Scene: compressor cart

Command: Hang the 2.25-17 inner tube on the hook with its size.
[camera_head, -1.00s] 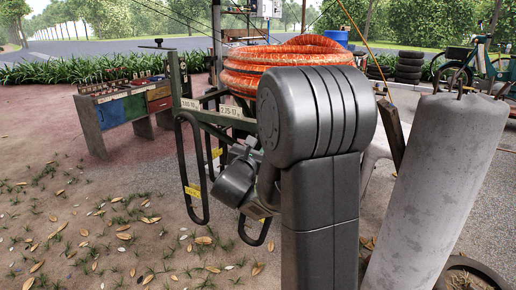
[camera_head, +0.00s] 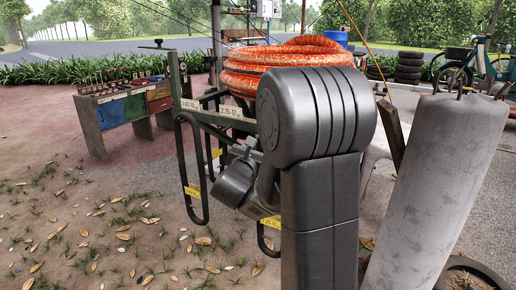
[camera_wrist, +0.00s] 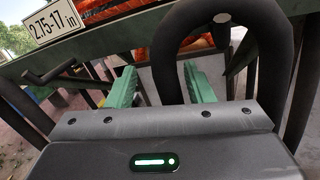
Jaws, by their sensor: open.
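A black inner tube (camera_head: 264,240) with a yellow tag, which appears to read 2.25-17, hangs partly hidden behind my arm in the head view. In the wrist view, a black tube (camera_wrist: 291,75) loops over a hook whose round tip (camera_wrist: 222,18) shows under its top bend. My gripper (camera_wrist: 160,88) is open, its green fingers on either side of the loop's left leg; contact is unclear. A bare hook (camera_wrist: 48,73) sticks out left, below the 2.75-17 plate (camera_wrist: 54,21). The size plate for the loop's hook is out of the wrist view.
Orange hose coils (camera_head: 290,55) lie on top. A grey cylinder (camera_head: 440,190) stands at the right. Open ground lies at the left front.

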